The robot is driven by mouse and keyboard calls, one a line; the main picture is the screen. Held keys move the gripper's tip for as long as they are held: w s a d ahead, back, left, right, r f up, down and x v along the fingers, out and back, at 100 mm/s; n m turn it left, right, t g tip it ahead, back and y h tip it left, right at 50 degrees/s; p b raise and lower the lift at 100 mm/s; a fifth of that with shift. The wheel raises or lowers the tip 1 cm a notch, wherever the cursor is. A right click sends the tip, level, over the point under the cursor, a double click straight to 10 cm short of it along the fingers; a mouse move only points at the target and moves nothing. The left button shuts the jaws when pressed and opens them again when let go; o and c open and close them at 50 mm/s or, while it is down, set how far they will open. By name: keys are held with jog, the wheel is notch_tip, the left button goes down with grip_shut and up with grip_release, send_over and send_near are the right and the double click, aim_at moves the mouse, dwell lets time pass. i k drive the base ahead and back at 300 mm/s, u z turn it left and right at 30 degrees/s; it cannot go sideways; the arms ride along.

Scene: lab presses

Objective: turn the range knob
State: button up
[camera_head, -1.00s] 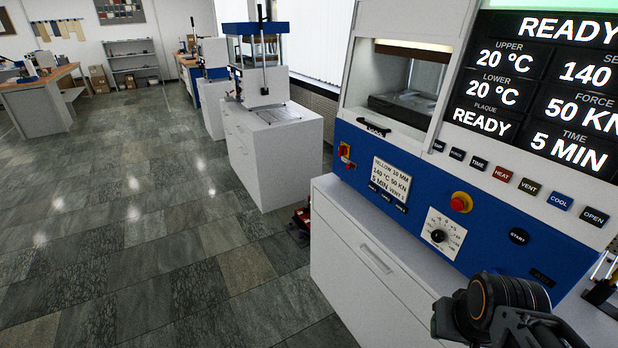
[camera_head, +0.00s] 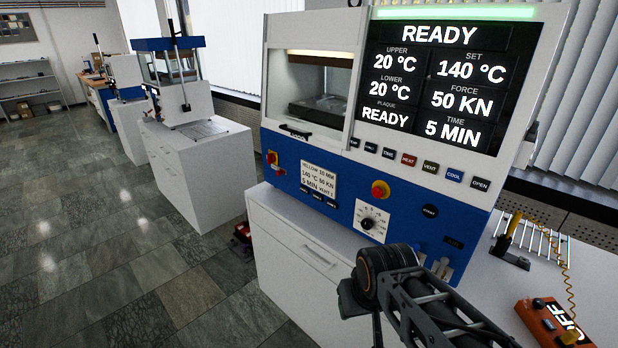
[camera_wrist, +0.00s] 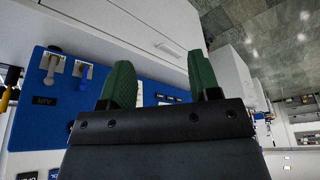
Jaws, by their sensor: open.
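The range knob (camera_head: 367,223) is a small black knob on a white square dial with marks, low on the blue front panel (camera_head: 335,208) of the press. My arm comes in from the lower right of the head view, in front of and below the dial. My gripper shows in the wrist view (camera_wrist: 161,82) with its two green fingers apart and nothing between them. Blue panel and the white cabinet front lie beyond the fingers. I cannot make out the knob in the wrist view. The fingers are not clearly visible in the head view.
A red stop button (camera_head: 380,190) sits above the dial and a black start button (camera_head: 430,211) to its right. The display (camera_head: 437,85) reads READY, 140 °C, 50 KN, 5 MIN. An orange pendant (camera_head: 553,322) lies on the right counter. Open floor (camera_head: 110,240) is at left.

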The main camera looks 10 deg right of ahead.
aim_at(538, 303)
jog(key=z, duration=0.5)
jog(key=k, duration=0.6)
jog(key=z, duration=1.1)
jog(key=i, duration=0.8)
jog(key=u, duration=0.2)
